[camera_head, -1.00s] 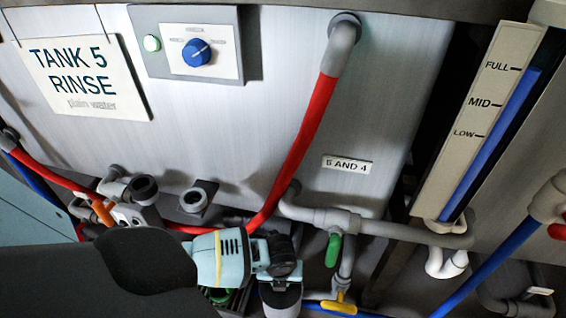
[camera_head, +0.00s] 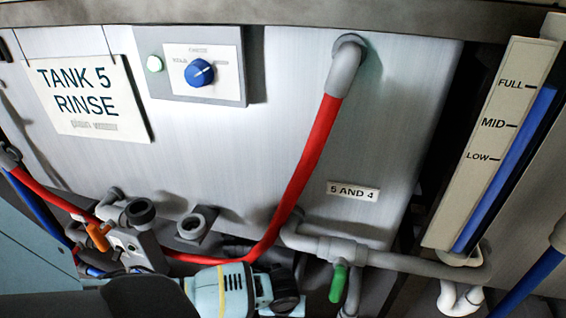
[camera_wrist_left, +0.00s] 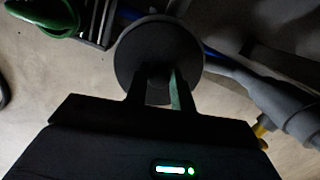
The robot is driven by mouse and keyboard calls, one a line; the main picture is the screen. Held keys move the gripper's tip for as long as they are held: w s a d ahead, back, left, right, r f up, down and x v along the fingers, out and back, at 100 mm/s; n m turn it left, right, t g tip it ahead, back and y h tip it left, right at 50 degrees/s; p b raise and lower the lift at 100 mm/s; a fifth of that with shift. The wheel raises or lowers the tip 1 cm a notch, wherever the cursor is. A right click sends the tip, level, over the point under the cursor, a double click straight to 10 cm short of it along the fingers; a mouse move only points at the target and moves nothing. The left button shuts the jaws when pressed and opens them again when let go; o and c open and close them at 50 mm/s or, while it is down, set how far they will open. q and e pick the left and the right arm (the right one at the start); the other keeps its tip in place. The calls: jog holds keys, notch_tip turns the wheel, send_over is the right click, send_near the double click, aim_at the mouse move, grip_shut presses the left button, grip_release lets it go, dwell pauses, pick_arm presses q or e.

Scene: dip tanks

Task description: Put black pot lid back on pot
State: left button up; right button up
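In the left wrist view a round dark disc, which I take to be the black pot lid (camera_wrist_left: 160,38), lies at the fingertips of my left gripper (camera_wrist_left: 159,76). The two fingers stand a little apart with a dark piece between them, seemingly the lid's grip. The lid shows broad side to the camera, above the floor. In the head view my left arm comes in along the bottom edge, and its gripper and the lid are out of sight. I cannot make out the pot in either view. My right gripper is not in view.
Behind stands the metal tank with its sign (camera_head: 88,98). A red hose (camera_head: 305,150), grey pipes (camera_head: 390,260), a green valve handle (camera_head: 338,283) and a level gauge (camera_head: 492,150) crowd the area. A green rounded object (camera_wrist_left: 42,32) and grey pipe (camera_wrist_left: 270,90) flank the lid.

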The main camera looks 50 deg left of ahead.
pick_arm(q)
jog(key=o, duration=0.4)
jog(key=shift+o, duration=0.2)
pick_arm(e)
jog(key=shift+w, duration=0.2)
pick_arm(q)
notch_tip(320, 180, up, 12)
jog(key=s+d+p, duration=0.1)
jog(key=p, duration=0.4)
jog(key=shift+p, duration=0.3)
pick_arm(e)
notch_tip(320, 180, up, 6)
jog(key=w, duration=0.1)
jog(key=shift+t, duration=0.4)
pick_arm(q)
jog(key=shift+r, duration=0.1)
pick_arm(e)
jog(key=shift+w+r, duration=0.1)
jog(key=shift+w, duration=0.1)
